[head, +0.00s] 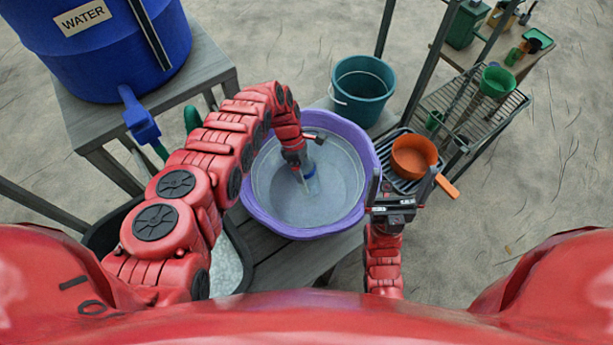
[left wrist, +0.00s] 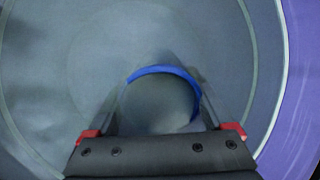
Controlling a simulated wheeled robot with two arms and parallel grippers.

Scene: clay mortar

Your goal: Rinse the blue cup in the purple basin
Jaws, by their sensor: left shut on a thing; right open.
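The purple basin (head: 300,233) stands on a grey wooden bench, and its inside looks grey and watery. The blue cup (head: 312,184) is inside the basin, mostly hidden by my left gripper (head: 306,172) in the head view. In the left wrist view the cup's blue rim (left wrist: 165,69) shows as a ring between the two fingers, with the purple basin wall (left wrist: 301,90) at right. My left gripper is shut on the cup. Whether the cup touches the basin floor is unclear. My right gripper (head: 403,184) is open and empty, right of the basin.
An orange pan (head: 412,155) sits on a dark rack just beyond my right gripper. A teal bucket (head: 362,90) stands behind the basin. A blue water barrel (head: 100,45) with a spigot (head: 139,117) is at upper left. Wire shelves (head: 470,110) stand at right.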

